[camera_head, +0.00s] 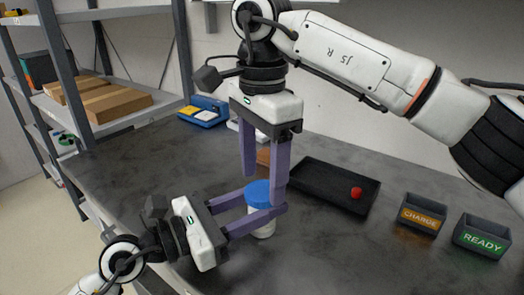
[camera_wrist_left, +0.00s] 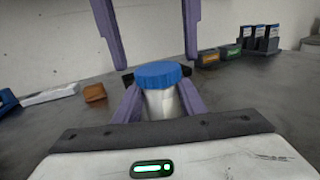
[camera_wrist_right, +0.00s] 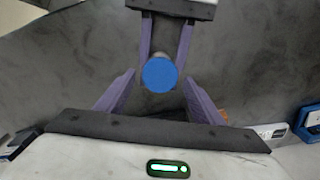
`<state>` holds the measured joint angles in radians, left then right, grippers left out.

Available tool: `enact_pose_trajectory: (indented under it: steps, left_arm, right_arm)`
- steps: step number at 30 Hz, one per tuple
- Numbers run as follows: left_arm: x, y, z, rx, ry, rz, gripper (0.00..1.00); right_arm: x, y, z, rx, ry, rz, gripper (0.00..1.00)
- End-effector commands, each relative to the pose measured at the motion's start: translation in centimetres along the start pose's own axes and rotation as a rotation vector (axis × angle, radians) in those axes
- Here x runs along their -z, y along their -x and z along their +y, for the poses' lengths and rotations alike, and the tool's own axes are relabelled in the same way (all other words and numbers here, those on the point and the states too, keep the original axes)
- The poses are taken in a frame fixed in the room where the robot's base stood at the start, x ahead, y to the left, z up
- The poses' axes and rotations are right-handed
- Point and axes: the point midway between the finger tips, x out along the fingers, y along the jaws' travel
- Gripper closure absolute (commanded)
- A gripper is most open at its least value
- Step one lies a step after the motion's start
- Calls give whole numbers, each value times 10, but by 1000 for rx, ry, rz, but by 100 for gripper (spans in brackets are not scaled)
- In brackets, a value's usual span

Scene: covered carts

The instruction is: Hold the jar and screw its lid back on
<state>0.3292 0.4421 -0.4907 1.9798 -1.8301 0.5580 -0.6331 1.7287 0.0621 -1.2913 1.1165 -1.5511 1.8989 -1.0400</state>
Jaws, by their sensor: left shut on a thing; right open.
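The jar (camera_head: 263,228) is white or clear and stands upright on the dark table, with a blue lid (camera_head: 258,194) on its top. In the left wrist view the jar (camera_wrist_left: 161,103) is between my left fingers, with the blue lid (camera_wrist_left: 163,73) above them. My left gripper (camera_head: 264,207) is shut on the jar from the left. My right gripper (camera_head: 265,180) points down above the lid with its fingers apart, one on each side. In the right wrist view the lid (camera_wrist_right: 159,75) lies between the open fingertips. I cannot tell how tightly the lid sits.
A black tray (camera_head: 311,200) with a red object (camera_head: 356,192) lies to the right. Beyond it are the CHARGE bin (camera_head: 419,217) and READY bin (camera_head: 481,238). A blue holder (camera_head: 205,111) is at the back. A shelf with boxes (camera_head: 115,106) stands left. The front-right table is clear.

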Motion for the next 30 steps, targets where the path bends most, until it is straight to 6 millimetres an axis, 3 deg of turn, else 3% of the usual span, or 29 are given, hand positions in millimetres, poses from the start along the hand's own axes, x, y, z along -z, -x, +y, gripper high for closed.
enact_pose_trajectory:
  steps: [6,14,17,22,27,30]
  left_arm:
    - [-1,0,0,0,0,-1,100]
    - [-1,0,0,0,0,-1,100]
    - [-1,0,0,0,0,-1,100]
    - [-1,0,0,0,0,-1,100]
    - [0,0,0,0,0,-1,100]
    - [0,0,0,-1,-1,-1,100]
  right_arm:
    - [0,-16,0,1,0,0,38]
    - [0,-17,0,1,0,0,38]
    - [0,-17,0,1,0,0,50]
    - [0,-17,0,1,0,0,79]
    - [0,-17,0,1,-17,0,81]
    - [0,-17,0,1,-119,1,80]
